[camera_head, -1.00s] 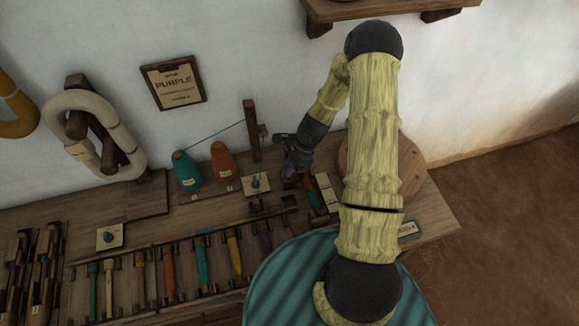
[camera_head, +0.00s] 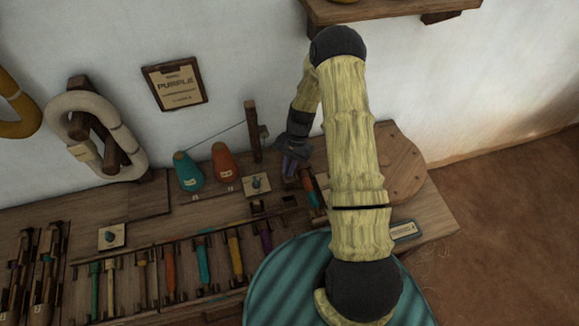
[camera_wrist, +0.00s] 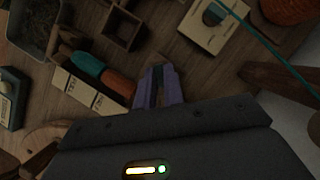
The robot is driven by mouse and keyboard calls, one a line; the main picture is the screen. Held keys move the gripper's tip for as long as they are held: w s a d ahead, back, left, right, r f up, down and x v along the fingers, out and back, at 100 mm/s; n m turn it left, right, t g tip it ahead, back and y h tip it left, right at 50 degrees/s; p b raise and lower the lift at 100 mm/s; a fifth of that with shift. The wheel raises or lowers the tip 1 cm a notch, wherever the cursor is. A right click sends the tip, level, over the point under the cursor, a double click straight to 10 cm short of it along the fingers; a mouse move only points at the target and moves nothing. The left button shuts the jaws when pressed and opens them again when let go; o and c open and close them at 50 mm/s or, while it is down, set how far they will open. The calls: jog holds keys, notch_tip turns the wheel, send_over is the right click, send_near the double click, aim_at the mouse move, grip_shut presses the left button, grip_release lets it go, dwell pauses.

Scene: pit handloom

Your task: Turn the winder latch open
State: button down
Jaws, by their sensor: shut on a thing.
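My gripper (camera_head: 289,170) hangs over the bench near the wall, close to the right of a pale plate with a teal knob (camera_head: 257,185). This plate looks like the latch; I cannot read any label on it. In the wrist view the plate (camera_wrist: 213,26) lies beyond the fingertips and to the right, apart from them. The purple fingers of my gripper (camera_wrist: 158,80) are close together on a narrow dark thing that I cannot make out. A second knob plate (camera_head: 111,236) lies farther left on the bench.
A teal cone (camera_head: 188,172) and an orange cone (camera_head: 223,163) stand left of an upright wooden post (camera_head: 253,132). A thread runs to the post. Teal and orange bobbins (camera_wrist: 97,70) lie left of my fingers. A rack of coloured bobbins (camera_head: 200,262) fills the front.

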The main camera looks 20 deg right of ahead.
jog(key=n, duration=0.2)
jog(key=n+h, duration=0.1)
jog(key=n, duration=0.1)
jog(key=shift+w+a+n+g+h, duration=0.15)
jog(key=shift+n+g+h, duration=0.15)
jog(key=shift+g, duration=0.1)
jog(key=n, duration=0.2)
jog(key=n+h, duration=0.1)
jog(key=n, duration=0.1)
jog(key=shift+a+h, duration=0.1)
jog(key=shift+h, duration=0.2)
jog(key=shift+n, duration=0.3)
jog(key=c, duration=1.5)
grip_release()
jog(key=b+v, duration=0.1)
jog(key=v, duration=1.1)
jog(key=shift+w+b, duration=0.25)
jog(key=shift+b, duration=0.15)
